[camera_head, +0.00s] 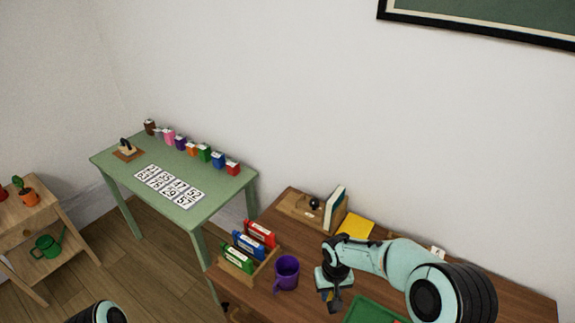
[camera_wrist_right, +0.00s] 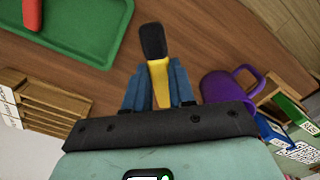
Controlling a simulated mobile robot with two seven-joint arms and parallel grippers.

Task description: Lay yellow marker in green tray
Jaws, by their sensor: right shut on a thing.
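The yellow marker (camera_wrist_right: 160,75), with a black cap, is held between the blue fingers of my right gripper (camera_wrist_right: 160,90) in the right wrist view. In the head view my right gripper (camera_head: 333,300) is over the brown table, between the purple mug and the green tray (camera_head: 368,312). The marker is hard to make out there. The tray also shows at the top left of the wrist view (camera_wrist_right: 112,48), apart from the marker. A red object (camera_wrist_right: 32,14) lies in it. Only a piece of my left arm shows at the bottom edge of the head view; its gripper is out of sight.
A purple mug (camera_head: 287,272) stands left of my right gripper. Beside it is a wooden rack (camera_head: 262,273) with red, blue and green packs. A yellow sheet (camera_head: 355,227) and a wooden book holder (camera_head: 300,208) are at the back. A green table (camera_head: 220,195) stands further left.

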